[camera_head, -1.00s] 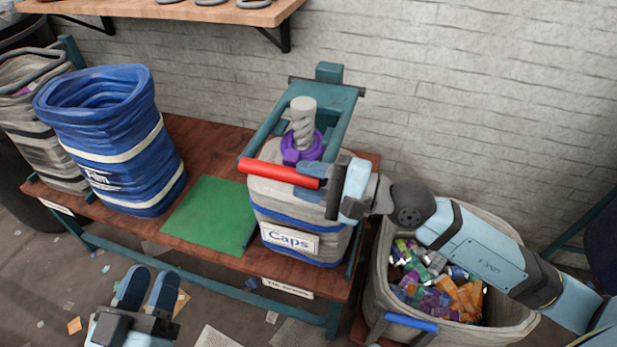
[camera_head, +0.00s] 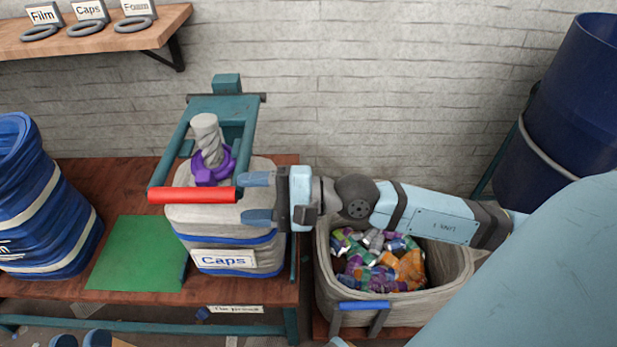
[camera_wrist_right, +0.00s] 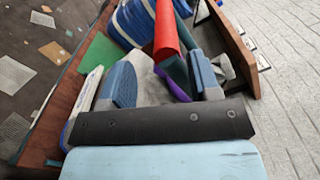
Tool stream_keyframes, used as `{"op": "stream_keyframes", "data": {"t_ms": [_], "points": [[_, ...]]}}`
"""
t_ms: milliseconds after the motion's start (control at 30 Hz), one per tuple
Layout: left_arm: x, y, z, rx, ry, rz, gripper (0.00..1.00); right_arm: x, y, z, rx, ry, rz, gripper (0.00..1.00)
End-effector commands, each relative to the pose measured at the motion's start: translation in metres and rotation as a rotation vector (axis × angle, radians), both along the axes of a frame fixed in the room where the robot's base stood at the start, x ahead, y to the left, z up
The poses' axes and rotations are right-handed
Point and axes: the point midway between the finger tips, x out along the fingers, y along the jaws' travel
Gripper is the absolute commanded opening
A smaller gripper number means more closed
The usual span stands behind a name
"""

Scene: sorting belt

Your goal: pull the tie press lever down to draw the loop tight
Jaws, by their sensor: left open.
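The tie press (camera_head: 215,108) is a teal frame whose lever ends in a red handle bar (camera_head: 190,195). The bar lies level at the front top edge of the grey Caps bag (camera_head: 210,215). A purple loop (camera_head: 213,175) sits around the bag's twisted neck (camera_head: 206,135). My right gripper (camera_head: 246,197) is open at the bar's right end, its fingers above and below that end's height. In the right wrist view the red bar (camera_wrist_right: 167,35) lies ahead, between the spread fingers (camera_wrist_right: 162,70); contact cannot be told.
A blue bag (camera_head: 50,215) stands left on the wooden bench (camera_head: 80,172), beside a green mat (camera_head: 135,255). A grey bin (camera_head: 390,300) of colourful scraps sits below my right arm. A shelf (camera_head: 100,38) with labelled rings is upper left; a dark blue barrel (camera_head: 575,95) is right.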

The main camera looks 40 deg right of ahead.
Motion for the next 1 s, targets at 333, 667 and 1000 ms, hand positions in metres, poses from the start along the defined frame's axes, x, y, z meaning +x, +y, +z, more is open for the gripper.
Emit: {"op": "stream_keyframes", "data": {"t_ms": [333, 667, 1000], "points": [[0.0, -0.001, -0.016, 0.014, 0.037, -0.01, 0.43, -0.028, -0.037, -0.004, -0.007, 0.004, 0.002, 0.55], [0.002, -0.003, -0.035, 0.046, 0.095, -0.031, 0.43, -0.046, -0.061, -0.004, -0.008, 0.004, 0.0, 0.55], [0.004, -0.004, -0.048, 0.077, 0.132, -0.045, 0.43, -0.056, -0.074, -0.002, -0.004, 0.003, 0.0, 0.55]]}}
